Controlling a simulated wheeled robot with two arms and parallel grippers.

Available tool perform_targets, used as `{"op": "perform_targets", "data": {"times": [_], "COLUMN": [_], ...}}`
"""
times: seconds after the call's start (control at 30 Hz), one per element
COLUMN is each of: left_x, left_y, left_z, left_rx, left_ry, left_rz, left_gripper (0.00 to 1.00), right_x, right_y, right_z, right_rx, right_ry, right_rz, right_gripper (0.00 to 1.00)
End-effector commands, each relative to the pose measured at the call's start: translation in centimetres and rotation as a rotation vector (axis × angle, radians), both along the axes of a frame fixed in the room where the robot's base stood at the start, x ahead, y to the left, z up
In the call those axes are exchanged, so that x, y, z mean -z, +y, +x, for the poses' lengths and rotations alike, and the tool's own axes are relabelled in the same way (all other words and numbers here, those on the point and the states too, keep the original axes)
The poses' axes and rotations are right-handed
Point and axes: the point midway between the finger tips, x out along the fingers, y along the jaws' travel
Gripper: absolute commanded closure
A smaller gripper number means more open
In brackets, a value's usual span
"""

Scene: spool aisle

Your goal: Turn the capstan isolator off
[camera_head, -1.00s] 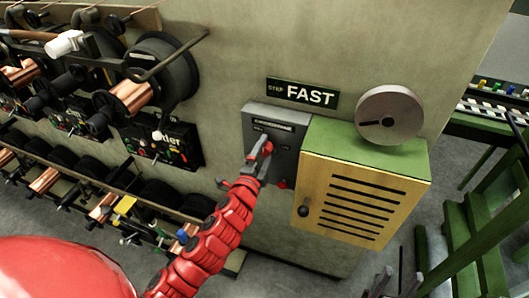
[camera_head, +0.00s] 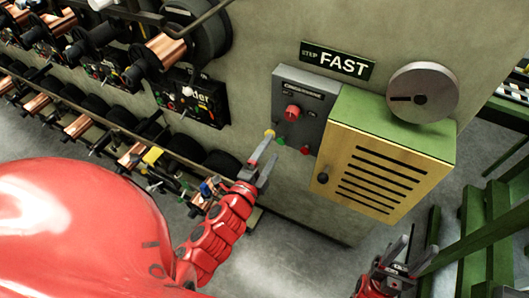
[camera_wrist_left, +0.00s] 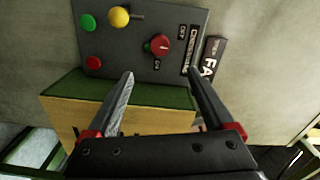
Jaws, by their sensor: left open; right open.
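The capstan isolator is a red rotary knob (camera_head: 292,112) on a grey wall panel (camera_head: 318,100). It also shows in the left wrist view (camera_wrist_left: 158,44), with OFF and ON lettering around it. I cannot clearly tell where its pointer stands. My left gripper (camera_head: 270,149) is open and empty, below and left of the knob and apart from it. In the left wrist view its fingers (camera_wrist_left: 160,74) are spread, with the knob beyond the gap. My right gripper (camera_head: 416,247) is open and empty at the lower right, far from the panel.
The panel also has a yellow knob (camera_wrist_left: 119,16), a green button (camera_wrist_left: 88,22) and a red button (camera_wrist_left: 93,62). A yellow-fronted, green-topped box (camera_head: 375,165) juts out at right of the panel. Wire spools (camera_head: 165,50) line the left. Green steps (camera_head: 480,235) stand at right.

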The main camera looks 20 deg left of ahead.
Motion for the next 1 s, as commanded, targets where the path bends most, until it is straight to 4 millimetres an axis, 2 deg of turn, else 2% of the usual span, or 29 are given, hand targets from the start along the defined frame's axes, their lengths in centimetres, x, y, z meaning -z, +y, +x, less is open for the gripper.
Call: {"op": "perform_targets", "data": {"times": [0.03,0.1,0.3,0.87,1.0], "left_x": [-0.1,-0.1,0.1,0.1,-0.1], "left_y": [0.2,0.2,0.2,0.1,-0.6], "left_z": [-0.8,-1.6,-2.7,-2.7,-2.2], "left_rx": [-0.006,-0.004,-0.001,0.003,0.059], "left_ry": [0.007,0.005,0.003,-0.002,-0.062], "left_rz": [-0.002,-0.001,0.001,-0.002,-0.074], "left_gripper": [0.14,0.14,0.14,0.14,0.14], "right_x": [-0.8,-1.1,-1.4,-1.3,-0.6], "right_y": [0.0,0.0,0.0,0.0,0.0], "right_z": [0.0,0.0,0.0,0.0,0.0], "right_rx": [0.0,0.0,0.0,0.0,0.0], "right_ry": [0.0,0.0,0.0,0.0,0.0], "right_rz": [0.0,0.0,0.0,0.0,0.0], "right_gripper": [0.5,0.5,0.5,0.5,0.5]}}
